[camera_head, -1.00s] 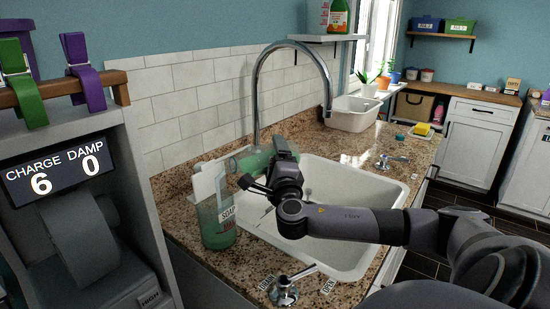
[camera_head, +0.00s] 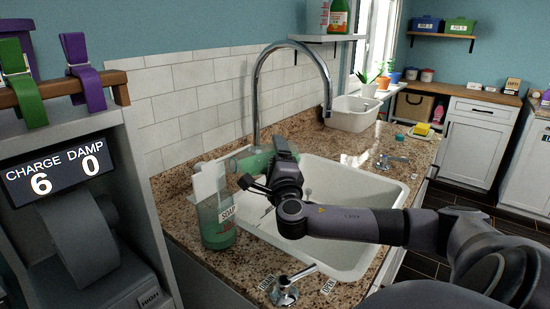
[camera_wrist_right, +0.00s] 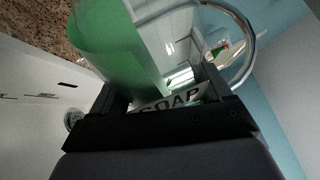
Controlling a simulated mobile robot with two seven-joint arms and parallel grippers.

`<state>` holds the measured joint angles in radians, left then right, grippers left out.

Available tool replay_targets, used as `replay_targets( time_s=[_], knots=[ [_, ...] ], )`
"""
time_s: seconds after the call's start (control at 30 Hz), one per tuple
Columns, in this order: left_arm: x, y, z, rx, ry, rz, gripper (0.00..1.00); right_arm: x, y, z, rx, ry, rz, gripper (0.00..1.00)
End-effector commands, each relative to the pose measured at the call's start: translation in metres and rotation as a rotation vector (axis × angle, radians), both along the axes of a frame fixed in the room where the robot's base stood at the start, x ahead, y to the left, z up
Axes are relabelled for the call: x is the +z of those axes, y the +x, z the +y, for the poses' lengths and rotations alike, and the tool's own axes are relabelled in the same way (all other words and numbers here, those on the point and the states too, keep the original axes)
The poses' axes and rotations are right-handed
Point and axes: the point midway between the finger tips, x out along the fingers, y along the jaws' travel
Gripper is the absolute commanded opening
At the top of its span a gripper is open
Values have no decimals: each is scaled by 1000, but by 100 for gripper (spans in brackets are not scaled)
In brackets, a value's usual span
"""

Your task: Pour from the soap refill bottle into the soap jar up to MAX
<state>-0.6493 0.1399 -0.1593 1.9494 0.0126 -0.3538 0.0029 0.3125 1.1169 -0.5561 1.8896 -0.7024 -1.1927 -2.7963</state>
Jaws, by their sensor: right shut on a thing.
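The soap refill bottle (camera_head: 252,160), clear with green liquid, is held tipped on its side by my right gripper (camera_head: 268,178), its neck end toward the left. In the right wrist view my right gripper (camera_wrist_right: 165,98) is shut on the bottle (camera_wrist_right: 118,48), its SOAP label between the fingers. The soap jar (camera_head: 216,226), clear with a SOAP label, stands upright on the counter left of the sink, below and left of the bottle. Green liquid shows in its lower part; the MAX mark is too small to read. No stream is clearly visible. My left gripper is out of view.
A white upright panel (camera_head: 207,184) stands just behind the jar. The sink (camera_head: 340,200) lies right of it, with a tall curved faucet (camera_head: 258,95) behind. A valve lever (camera_head: 286,288) sits at the front counter edge. A grey machine (camera_head: 75,220) stands at left.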

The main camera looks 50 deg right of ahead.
Motion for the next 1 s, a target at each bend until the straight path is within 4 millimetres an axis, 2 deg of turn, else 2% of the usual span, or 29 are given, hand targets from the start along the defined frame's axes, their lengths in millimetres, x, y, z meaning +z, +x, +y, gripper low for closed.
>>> replay_targets(
  time_s=[0.33, 1.0],
  knots=[
    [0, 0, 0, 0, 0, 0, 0, 8, 0, 0, 0, -47, 5, 32],
    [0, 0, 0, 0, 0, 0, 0, 8, 0, 0, 0, -48, 7, 32]
  ],
)
